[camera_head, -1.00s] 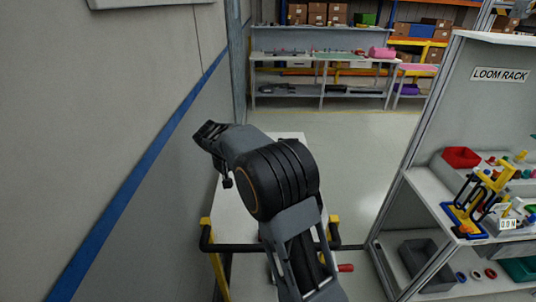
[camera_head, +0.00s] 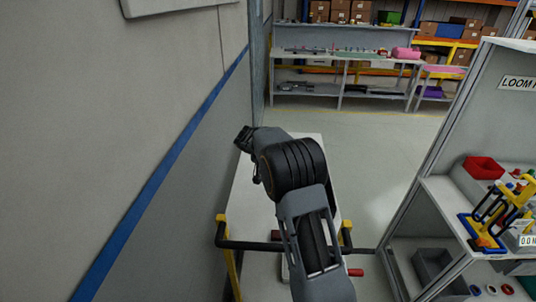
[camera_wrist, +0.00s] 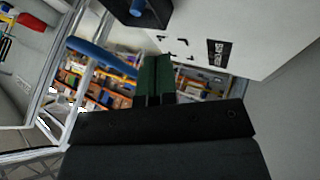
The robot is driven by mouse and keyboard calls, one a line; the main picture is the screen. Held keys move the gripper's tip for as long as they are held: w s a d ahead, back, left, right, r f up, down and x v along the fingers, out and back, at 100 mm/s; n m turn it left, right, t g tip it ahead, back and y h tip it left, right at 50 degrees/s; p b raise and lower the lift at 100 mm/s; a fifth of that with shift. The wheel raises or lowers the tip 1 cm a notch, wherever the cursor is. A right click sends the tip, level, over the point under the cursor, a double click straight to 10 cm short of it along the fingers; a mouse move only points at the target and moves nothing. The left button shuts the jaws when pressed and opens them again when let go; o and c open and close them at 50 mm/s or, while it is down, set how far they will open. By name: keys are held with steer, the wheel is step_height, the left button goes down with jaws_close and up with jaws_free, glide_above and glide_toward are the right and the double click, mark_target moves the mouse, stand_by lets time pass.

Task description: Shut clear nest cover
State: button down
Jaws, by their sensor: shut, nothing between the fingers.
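I cannot make out a clear nest cover in either view. My gripper (camera_wrist: 154,80) shows in the wrist view as two green fingers side by side, shut and with nothing between them. In the head view my gripper (camera_head: 243,138) is at the far end of the folded arm, close to the grey wall and above the left side of a white-topped cart. My arm hides part of the cart top.
The white cart (camera_head: 247,195) has a black rail and yellow posts. The grey wall (camera_head: 150,90) with a blue stripe runs along the left. A loom rack (camera_head: 436,190) with bins stands right. A workbench (camera_head: 345,62) is behind. Floor between cart and rack is clear.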

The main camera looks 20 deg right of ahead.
steer(key=shift+s+d+r+p, duration=0.2)
steer(key=shift+s+d, duration=0.1)
steer(key=shift+d, duration=0.25)
steer(key=shift+s+d+r+p, duration=0.15)
steer(key=shift+s+d, duration=0.1)
steer(key=shift+d, duration=0.25)
steer(key=shift+s+d+r+p, duration=0.1)
steer(key=shift+s+d+p, duration=0.15)
steer(key=shift+d, duration=0.3)
steer(key=shift+f, duration=0.1)
